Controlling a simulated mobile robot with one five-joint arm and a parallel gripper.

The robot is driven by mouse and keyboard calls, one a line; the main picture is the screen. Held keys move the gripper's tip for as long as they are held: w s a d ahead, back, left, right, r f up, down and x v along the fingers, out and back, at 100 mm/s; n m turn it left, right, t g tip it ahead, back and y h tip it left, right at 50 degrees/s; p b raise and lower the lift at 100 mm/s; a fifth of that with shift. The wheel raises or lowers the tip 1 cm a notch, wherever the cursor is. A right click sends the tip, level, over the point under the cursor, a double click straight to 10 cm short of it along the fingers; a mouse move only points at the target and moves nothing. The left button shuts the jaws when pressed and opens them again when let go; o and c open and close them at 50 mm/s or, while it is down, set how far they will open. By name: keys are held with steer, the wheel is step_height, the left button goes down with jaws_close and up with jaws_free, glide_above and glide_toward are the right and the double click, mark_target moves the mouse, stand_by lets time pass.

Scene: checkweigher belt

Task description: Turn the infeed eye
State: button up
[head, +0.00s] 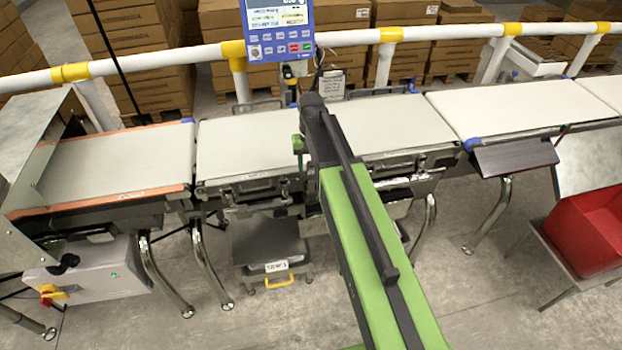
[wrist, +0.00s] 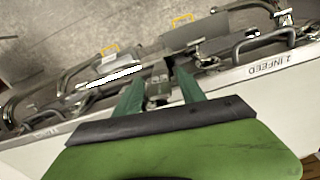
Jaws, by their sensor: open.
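My gripper (wrist: 154,80) shows in the wrist view with its two dark green fingers apart and nothing clearly held. A small grey metal fitting (wrist: 156,74) shows between and beyond the fingertips, at the belt's side edge; I cannot tell whether it is the infeed eye or whether a finger touches it. A belt side labelled "2 INFEED" (wrist: 272,65) lies to the right of the fingers. In the head view my green arm reaches over the gap between the two middle belts and hides most of the spot. The eye cannot be made out for sure there.
A blue display (head: 277,30) stands behind the belts at a white and yellow rail (head: 350,38). A white belt (head: 530,104) runs at the right, and an orange-edged belt (head: 115,162) at the left. A red bin (head: 588,232) stands front right.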

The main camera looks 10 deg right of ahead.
steer(key=shift+f, duration=0.25)
steer(key=shift+c, duration=0.5)
jaws_close()
steer(key=shift+d+n, duration=0.1)
steer(key=shift+n, duration=0.6)
steer(key=shift+o, duration=0.5)
jaws_free()
